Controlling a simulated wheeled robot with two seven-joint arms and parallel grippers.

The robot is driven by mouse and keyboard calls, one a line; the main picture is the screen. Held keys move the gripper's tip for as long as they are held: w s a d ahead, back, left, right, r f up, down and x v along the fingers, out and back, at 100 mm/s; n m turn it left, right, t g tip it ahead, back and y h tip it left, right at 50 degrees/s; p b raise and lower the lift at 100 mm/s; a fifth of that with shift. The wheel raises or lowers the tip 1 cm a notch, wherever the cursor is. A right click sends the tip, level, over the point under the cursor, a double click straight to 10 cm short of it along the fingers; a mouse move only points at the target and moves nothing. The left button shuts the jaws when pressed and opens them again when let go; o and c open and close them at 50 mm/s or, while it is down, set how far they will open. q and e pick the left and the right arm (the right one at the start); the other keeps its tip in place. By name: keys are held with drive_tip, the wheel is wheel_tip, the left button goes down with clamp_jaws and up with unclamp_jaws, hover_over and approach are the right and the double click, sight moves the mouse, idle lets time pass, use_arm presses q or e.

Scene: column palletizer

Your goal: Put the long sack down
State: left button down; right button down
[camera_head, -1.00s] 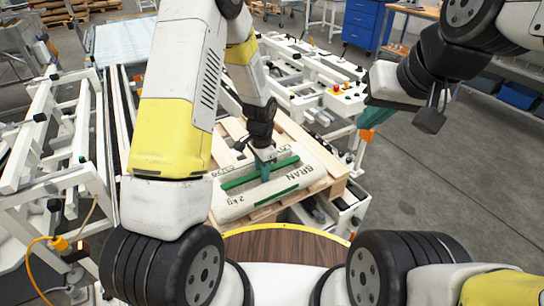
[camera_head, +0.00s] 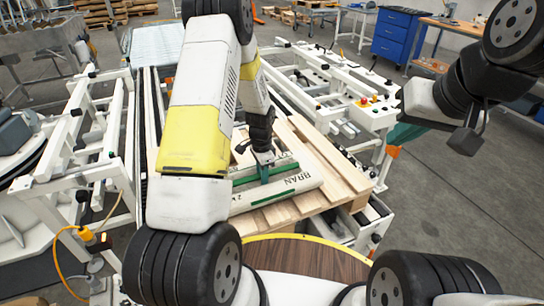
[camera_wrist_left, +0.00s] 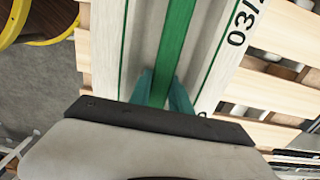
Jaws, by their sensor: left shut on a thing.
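The long sack (camera_head: 307,181) is pale with green stripes and the word BRAN. My left gripper (camera_head: 264,172) comes down on its middle and is shut on it. The sack lies level over the wooden pallet (camera_head: 337,170); I cannot tell whether it touches the slats. My arm hides its left part. In the left wrist view, the teal fingers (camera_wrist_left: 165,92) straddle the central green strip of the sack (camera_wrist_left: 207,50), with pallet slats beside it. My right gripper (camera_head: 408,130) is at the right, away from the sack; its teal part is partly hidden, so its opening is unclear.
White conveyor frames stand left (camera_head: 95,140) and behind right (camera_head: 340,95) of the pallet. A round brown wooden top with a yellow rim (camera_head: 310,258) is in front. Bare pallet slats show to the right of the sack. Blue drawers (camera_head: 398,35) stand far back.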

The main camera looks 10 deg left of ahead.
use_arm(q)
drive_tip(key=shift+w+f, duration=0.2)
drive_tip(key=shift+f, duration=0.3)
drive_tip(key=shift+f, duration=0.1)
drive_tip(key=c, duration=1.2)
unclamp_jaws()
drive_tip(key=shift+s+f, duration=0.1)
drive_tip(key=shift+s, duration=0.05)
wheel_tip(320, 180, up, 12)
drive_tip(key=shift+f, duration=0.1)
drive_tip(key=s+r+n+t, duration=0.15)
drive_tip(key=s+r, duration=0.25)
drive_tip(key=r, duration=0.5)
drive_tip(key=s+r+n+t, duration=0.1)
drive_tip(key=s+r+n, duration=0.25)
drive_tip(key=r, duration=0.55)
drive_tip(key=s+d+r+n+t+h, duration=0.1)
drive_tip(key=s+r, duration=0.3)
drive_tip(key=s, duration=0.4)
drive_tip(key=s+d+r+n+t+h, duration=0.1)
drive_tip(key=s+r+n, duration=0.3)
drive_tip(key=s, duration=0.4)
drive_tip(key=shift+s+r+n+t, duration=0.3)
drive_tip(key=shift+s+r+t, duration=0.1)
drive_tip(key=shift+r+t, duration=0.35)
